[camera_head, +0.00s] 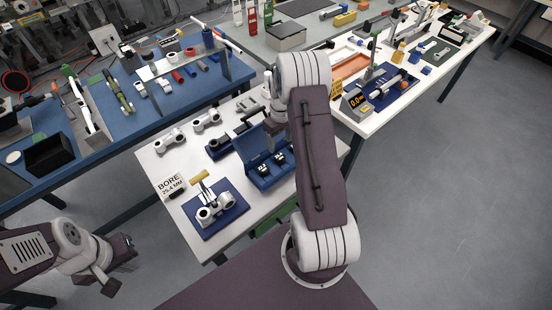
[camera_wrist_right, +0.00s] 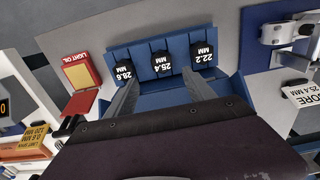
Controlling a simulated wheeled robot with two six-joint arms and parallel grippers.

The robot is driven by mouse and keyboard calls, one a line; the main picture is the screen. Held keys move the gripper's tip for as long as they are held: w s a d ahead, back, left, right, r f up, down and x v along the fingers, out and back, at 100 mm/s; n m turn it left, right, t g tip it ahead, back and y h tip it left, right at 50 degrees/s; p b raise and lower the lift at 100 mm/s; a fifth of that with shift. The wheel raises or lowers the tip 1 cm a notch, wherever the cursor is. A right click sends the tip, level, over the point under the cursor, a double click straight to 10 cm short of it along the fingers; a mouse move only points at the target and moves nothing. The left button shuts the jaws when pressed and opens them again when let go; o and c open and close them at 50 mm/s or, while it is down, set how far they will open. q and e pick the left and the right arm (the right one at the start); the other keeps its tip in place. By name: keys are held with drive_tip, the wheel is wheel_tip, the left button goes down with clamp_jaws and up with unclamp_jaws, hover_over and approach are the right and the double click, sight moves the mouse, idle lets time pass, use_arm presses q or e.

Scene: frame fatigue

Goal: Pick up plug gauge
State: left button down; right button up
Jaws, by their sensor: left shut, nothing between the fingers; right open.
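The open blue gauge case (camera_head: 263,183) stands on the white table in the head view. In the right wrist view the case (camera_wrist_right: 122,53) holds three black plug gauges side by side: 28.6 MM (camera_wrist_right: 124,74), 25.4 MM (camera_wrist_right: 162,63) and 22.2 MM (camera_wrist_right: 201,53). A sign (camera_head: 170,185) reads BORE 25.4 MM. My right gripper (camera_wrist_right: 161,76) is open, its fingers spread on either side of the 25.4 gauge in the picture; contact cannot be told. My arm partly hides the case in the head view. My left gripper (camera_head: 130,243) is shut and empty, off the table's left.
More metal parts (camera_head: 170,143) stand behind. A red and yellow LIGHT OIL box (camera_wrist_right: 82,78) lies beside the case. A second white table with instruments extends right.

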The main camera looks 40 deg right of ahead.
sight(280, 157)
wheel_tip(280, 157, down, 2)
drive_tip(key=shift+a+f, duration=0.15)
drive_tip(key=shift+f, duration=0.05)
drive_tip(key=shift+s+d+f+p, duration=0.2)
drive_tip(key=shift+f+p, duration=0.15)
drive_tip(key=f, duration=0.1)
drive_tip(key=f+p, duration=0.1)
drive_tip(key=f, duration=0.2)
drive_tip(key=shift+s+a, duration=0.15)
drive_tip(key=shift+a, duration=0.15)
drive_tip(key=shift+f, duration=0.45)
drive_tip(key=shift+d, duration=0.1)
drive_tip(key=c, duration=0.3)
clamp_jaws()
